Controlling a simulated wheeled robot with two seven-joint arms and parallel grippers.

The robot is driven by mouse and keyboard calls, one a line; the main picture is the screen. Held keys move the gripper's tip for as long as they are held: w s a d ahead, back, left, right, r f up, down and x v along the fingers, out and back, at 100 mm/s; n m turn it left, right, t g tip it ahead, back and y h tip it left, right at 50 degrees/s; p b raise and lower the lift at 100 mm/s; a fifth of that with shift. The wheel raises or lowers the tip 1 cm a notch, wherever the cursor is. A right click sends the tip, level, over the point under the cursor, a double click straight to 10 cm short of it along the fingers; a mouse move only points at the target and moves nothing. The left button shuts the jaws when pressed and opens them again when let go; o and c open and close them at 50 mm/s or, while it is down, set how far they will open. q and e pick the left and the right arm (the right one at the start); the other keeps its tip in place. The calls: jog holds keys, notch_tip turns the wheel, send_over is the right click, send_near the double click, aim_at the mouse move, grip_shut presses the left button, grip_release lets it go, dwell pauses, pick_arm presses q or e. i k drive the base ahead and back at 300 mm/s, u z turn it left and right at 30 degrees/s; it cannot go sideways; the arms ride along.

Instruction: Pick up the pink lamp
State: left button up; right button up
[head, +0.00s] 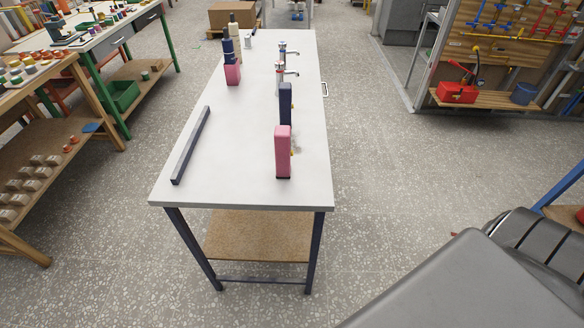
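Two pink things stand on the long white table (240,170). A shorter pink body (233,74) with a dark top stands farther back, by the left edge. I cannot tell for certain which is the pink lamp; the front block is the larger and clearer one. Neither of my grippers is in view.
A dark blue block (285,100) stands just behind the front pink block. A long dark bar (191,145) lies along the left edge. Taps (281,72) stand farther back on the right. The table's front middle is clear. Workbenches stand left; a shelf with a red toolbox (457,93) stands right.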

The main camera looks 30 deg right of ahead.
aim_at(282, 134)
jog(key=k, duration=0.7)
jog(key=z, duration=1.7)
jog(key=i, duration=0.5)
